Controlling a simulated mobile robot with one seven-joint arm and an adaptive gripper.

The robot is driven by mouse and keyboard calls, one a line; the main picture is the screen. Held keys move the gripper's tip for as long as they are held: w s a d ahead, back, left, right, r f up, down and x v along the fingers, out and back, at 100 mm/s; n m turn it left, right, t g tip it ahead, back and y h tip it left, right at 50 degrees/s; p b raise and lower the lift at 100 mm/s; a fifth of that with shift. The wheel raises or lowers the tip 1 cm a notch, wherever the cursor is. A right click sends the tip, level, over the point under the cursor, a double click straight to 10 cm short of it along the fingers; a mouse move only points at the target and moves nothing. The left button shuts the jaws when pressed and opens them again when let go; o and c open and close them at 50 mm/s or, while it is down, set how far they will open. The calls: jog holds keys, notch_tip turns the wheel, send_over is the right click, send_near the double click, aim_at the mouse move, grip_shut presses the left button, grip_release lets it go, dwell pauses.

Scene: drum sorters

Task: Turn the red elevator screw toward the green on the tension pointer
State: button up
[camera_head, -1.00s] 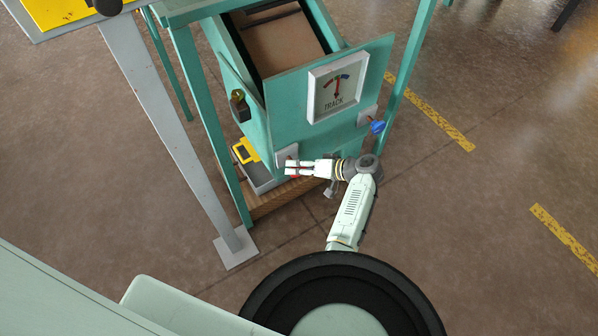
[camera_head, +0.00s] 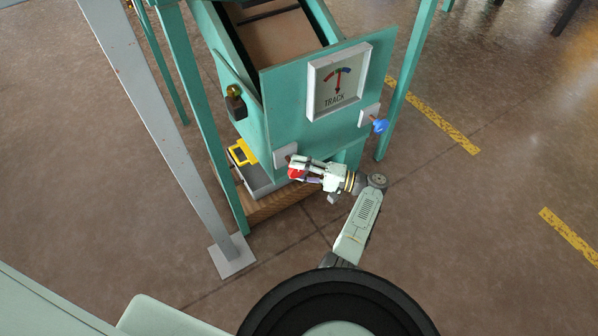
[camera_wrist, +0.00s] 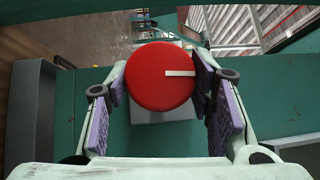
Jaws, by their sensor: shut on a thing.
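The red elevator screw (camera_wrist: 158,82) is a round red knob with a white line pointing right in the wrist view, on a pale plate (camera_wrist: 165,116) on the teal machine. My gripper (camera_wrist: 160,84) is shut on the knob, with a purple-padded finger on either side. In the head view the red knob (camera_head: 295,172) shows between the fingers of my gripper (camera_head: 295,169), low on the teal front panel. The dial marked TRACK (camera_head: 338,82) sits above on the panel, with a red pointer (camera_head: 338,84) and red and blue marks on its arc.
A blue knob (camera_head: 380,126) is on the panel's right side. A yellow-edged grey tray (camera_head: 243,153) stands at lower left of the panel. A grey post (camera_head: 165,130) rises at the left. Open floor lies to the right.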

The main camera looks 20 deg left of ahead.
jog(key=shift+a+m, duration=0.1)
jog(key=shift+m, duration=0.2)
dwell(0.4)
jog(key=o, duration=1.2)
jog(key=d, duration=0.4)
jog(key=w+d+f, duration=0.1)
jog(key=d, duration=0.7)
jog(key=shift+w+f, duration=0.15)
jog(key=shift+w, duration=0.05)
